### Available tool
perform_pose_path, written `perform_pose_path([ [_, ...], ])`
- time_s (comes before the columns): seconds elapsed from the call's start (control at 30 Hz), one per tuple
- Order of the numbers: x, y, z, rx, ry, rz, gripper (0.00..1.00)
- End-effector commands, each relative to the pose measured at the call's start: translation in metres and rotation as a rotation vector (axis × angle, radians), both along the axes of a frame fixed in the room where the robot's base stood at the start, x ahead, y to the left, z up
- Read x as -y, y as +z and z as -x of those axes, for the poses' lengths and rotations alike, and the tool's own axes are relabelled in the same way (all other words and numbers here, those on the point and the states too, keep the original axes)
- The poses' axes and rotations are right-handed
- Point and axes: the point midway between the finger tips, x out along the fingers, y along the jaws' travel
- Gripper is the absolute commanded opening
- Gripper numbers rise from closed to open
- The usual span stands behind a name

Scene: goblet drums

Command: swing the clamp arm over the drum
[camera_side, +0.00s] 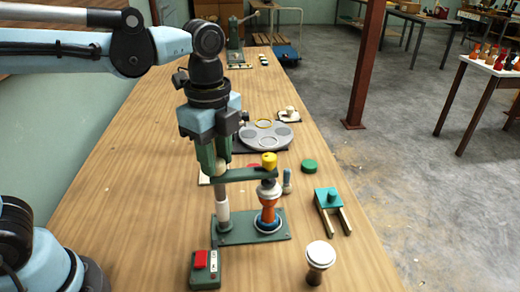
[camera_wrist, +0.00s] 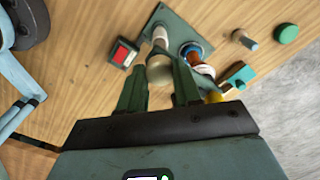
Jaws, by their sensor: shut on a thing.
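The clamp arm (camera_side: 246,174) is a dark green bar on top of an upright post (camera_side: 222,205). It has a yellow knob (camera_side: 269,160) at its right end. The drum (camera_side: 268,205), orange and blue, stands upright on the green base plate (camera_side: 250,229). The bar's knob end appears above the drum; contact cannot be told. My gripper (camera_side: 219,166) is above the post, shut on the cream ball knob (camera_side: 220,170) at the arm's left end. In the wrist view the ball (camera_wrist: 160,70) sits between my fingers. The right finger hides most of the bar, and the yellow knob (camera_wrist: 213,97) shows beside it.
A box with a red button (camera_side: 201,260) stands at the front left. A grey tray (camera_side: 265,137) is behind.

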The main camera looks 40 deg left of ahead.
Motion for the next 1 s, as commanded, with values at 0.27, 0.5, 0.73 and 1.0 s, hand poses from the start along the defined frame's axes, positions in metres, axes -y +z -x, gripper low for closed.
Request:
perform_pose_path([
  [0.27, -0.0003, 0.0001, 0.0002, -0.001, -0.050, -0.001, 0.00],
  [0.5, -0.0002, 0.0001, 0.0001, -0.001, -0.055, -0.001, 0.00],
  [0.73, -0.0002, 0.0000, 0.0001, 0.000, -0.054, -0.001, 0.45],
  [1.0, -0.0001, 0.0000, 0.0000, 0.000, -0.053, 0.000, 0.59],
])
